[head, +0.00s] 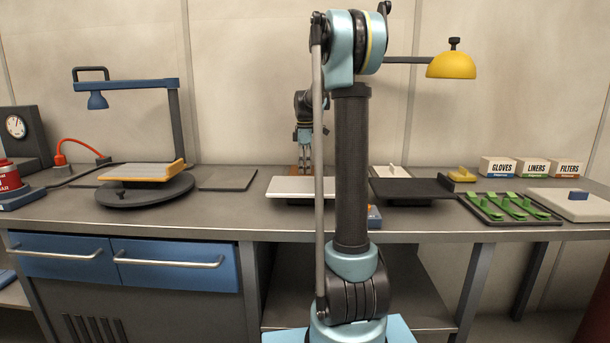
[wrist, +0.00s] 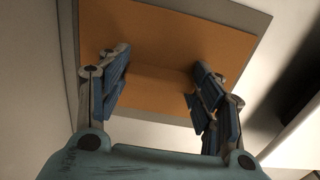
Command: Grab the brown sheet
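The brown sheet (wrist: 160,38) fills the upper middle of the wrist view, with a grey border around it. A raised brown block on it lies between my fingers. In the head view a small brown patch of it (head: 305,168) shows at the back of the bench, partly hidden by my arm. My gripper (wrist: 160,90) has its two blue-padded fingers spread apart on either side of the block, with no clear contact. In the head view my gripper (head: 304,142) points down just above the brown patch.
A white-topped plate (head: 290,187) and a dark raised plate (head: 412,188) stand on the bench in front. A round turntable (head: 130,195) carries a light board at left. A yellow lamp (head: 451,66) overhangs.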

